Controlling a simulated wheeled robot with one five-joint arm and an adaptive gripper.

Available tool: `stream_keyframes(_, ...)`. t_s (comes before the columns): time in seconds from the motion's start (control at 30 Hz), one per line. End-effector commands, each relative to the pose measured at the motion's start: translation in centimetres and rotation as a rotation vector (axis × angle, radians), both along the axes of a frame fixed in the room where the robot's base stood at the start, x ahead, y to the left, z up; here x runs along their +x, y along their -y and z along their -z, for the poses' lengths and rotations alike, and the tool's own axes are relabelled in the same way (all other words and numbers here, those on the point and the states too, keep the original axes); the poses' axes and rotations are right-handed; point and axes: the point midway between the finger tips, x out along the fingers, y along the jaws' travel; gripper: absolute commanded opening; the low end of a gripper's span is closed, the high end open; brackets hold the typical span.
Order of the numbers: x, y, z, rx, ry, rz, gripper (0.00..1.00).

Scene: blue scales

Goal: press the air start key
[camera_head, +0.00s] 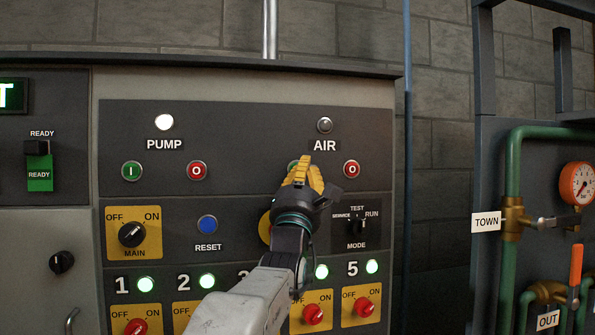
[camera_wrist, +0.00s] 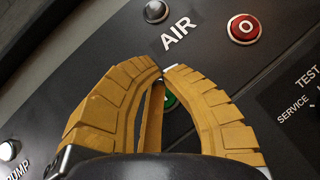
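The green air start key (camera_head: 292,165) sits below and left of the AIR label on the dark panel. My gripper (camera_head: 307,160) is in front of it and hides most of it in the head view. In the wrist view, a bit of the green key (camera_wrist: 169,100) shows between the yellow fingers of my gripper (camera_wrist: 164,72). The fingertips come together with nothing held between them. I cannot tell whether they touch the key or panel. The AIR lamp (camera_head: 325,125) is grey and unlit.
The red air stop key (camera_head: 351,170) is just right of my gripper. The pump keys, green (camera_head: 132,171) and red (camera_head: 197,171), are to the left, under a lit white lamp (camera_head: 164,122). The mode knob (camera_head: 356,227) and blue reset key (camera_head: 207,224) are below.

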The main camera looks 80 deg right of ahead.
Motion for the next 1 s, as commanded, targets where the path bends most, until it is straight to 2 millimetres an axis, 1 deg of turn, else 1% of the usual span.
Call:
stream_keyframes(0.57,0.00,0.02,0.03,0.000,0.000,0.000,0.00)
stream_keyframes(1.0,0.25,0.68,0.13,-0.001,-0.002,-0.003,0.00)
